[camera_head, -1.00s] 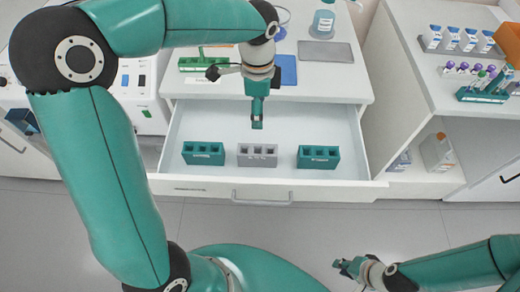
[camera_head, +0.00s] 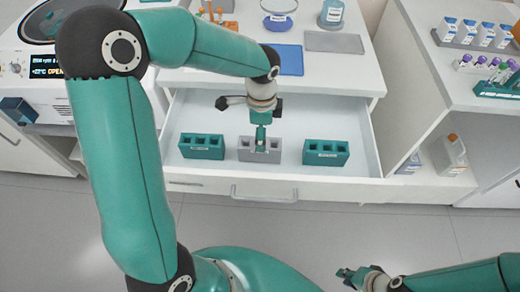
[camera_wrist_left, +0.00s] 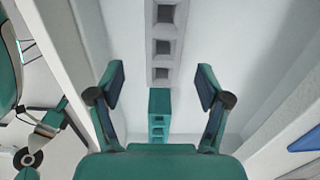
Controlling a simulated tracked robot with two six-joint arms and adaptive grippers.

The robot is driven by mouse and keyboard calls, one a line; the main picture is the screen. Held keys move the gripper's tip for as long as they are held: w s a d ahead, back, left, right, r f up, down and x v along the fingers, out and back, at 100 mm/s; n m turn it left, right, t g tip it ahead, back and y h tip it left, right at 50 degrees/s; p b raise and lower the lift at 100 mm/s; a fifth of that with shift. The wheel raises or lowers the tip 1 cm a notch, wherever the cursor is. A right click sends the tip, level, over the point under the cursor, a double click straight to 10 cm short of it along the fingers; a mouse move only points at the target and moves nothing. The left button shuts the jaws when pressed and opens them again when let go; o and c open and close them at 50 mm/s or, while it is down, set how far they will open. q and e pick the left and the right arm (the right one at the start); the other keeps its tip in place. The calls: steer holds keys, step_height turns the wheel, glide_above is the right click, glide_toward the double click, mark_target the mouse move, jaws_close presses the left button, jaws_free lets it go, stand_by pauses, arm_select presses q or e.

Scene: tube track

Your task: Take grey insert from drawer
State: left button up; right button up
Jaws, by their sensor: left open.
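The grey insert (camera_head: 246,152), a block with a row of square holes, sits in the open white drawer (camera_head: 350,189) between two teal inserts. My left gripper (camera_head: 260,141) reaches down from above and is just over the grey insert, hiding part of it. In the left wrist view, the fingers of my left gripper (camera_wrist_left: 161,85) are spread with nothing between their tips. The grey insert (camera_wrist_left: 151,48) lies ahead of them; I cannot tell whether they touch it. My right gripper (camera_head: 350,274) is low at the right, away from the drawer; its fingers are too small to read.
A teal insert stands on the left (camera_head: 202,146) and another on the right (camera_head: 326,152), with gaps beside the grey one. A blue mat (camera_head: 290,60) and a grey mat (camera_head: 334,42) lie on the counter behind. A shelf with racks is at the right.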

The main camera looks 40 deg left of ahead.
arm_select(q)
step_height(320, 180, down, 4)
steer(key=shift+r, duration=0.1)
steer(key=shift+w+a+f, duration=0.1)
steer(key=shift+a+f, duration=0.05)
steer(key=shift+f, duration=1.1)
steer(key=shift+a+f, duration=0.15)
steer(key=shift+f, duration=1.1)
steer(key=c, duration=1.2)
step_height(320, 180, up, 20)
steer(key=shift+r+p, duration=0.1)
steer(key=shift+p, duration=0.35)
steer(key=shift+r+p, duration=2.25)
steer(key=shift+r, duration=0.2)
